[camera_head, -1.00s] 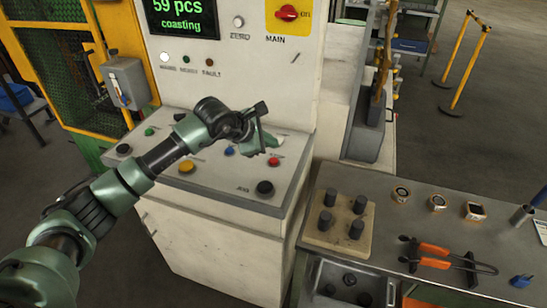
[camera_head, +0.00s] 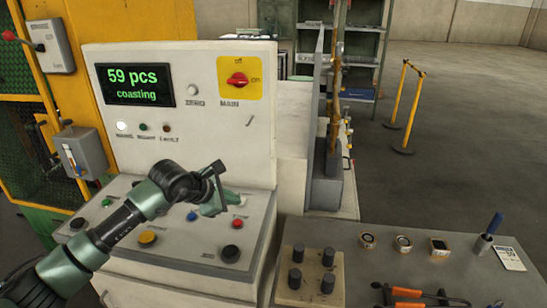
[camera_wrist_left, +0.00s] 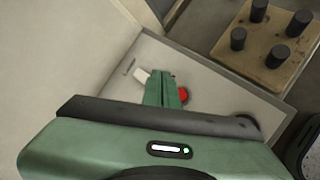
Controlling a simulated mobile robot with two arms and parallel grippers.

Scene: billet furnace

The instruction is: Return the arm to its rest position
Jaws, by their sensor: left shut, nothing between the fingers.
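My left arm comes in from the lower left in the head view. Its gripper (camera_head: 214,205) is over the sloped button panel (camera_head: 160,262) of the white console, between the blue button (camera_head: 192,216) and the red button (camera_head: 238,223). In the left wrist view the fingers (camera_wrist_left: 162,90) are shut together with nothing between them. The red button (camera_wrist_left: 183,95) shows beside the fingertips there; I cannot tell whether they touch it. My right gripper is not in view.
The console's upright face has a display (camera_head: 135,85) reading "59 pcs coasting" and a red MAIN switch (camera_head: 238,79). At right, a grey bench (camera_head: 400,265) holds a block with black pegs (camera_head: 310,285) and orange-handled tongs (camera_head: 410,292).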

